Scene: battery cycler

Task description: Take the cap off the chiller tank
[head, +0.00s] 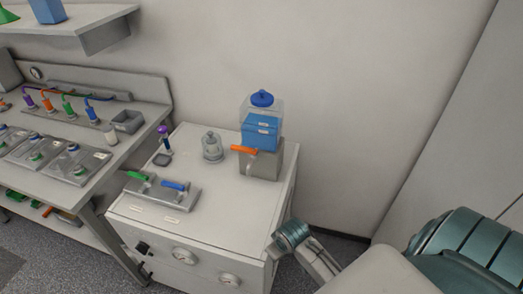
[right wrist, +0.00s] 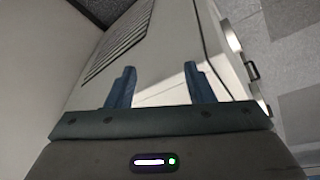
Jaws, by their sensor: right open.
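The chiller tank (head: 262,115) is a clear box with blue liquid on a grey base, at the back right of the white cabinet top. Its round blue cap (head: 262,98) sits on top of it. My right gripper (right wrist: 160,85) is open and empty in the right wrist view, with its two blue fingers apart in front of the cabinet's side. In the head view, my right arm is at the lower right, below and to the right of the tank, and its fingers cannot be made out. My left gripper is not in view.
An orange-handled valve (head: 244,150) is on the tank's front. A clear jar (head: 212,147) stands left of the tank. A plate with green and blue handles (head: 163,192) lies at the cabinet's front left. A bench (head: 95,150) and shelf (head: 85,19) are further left.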

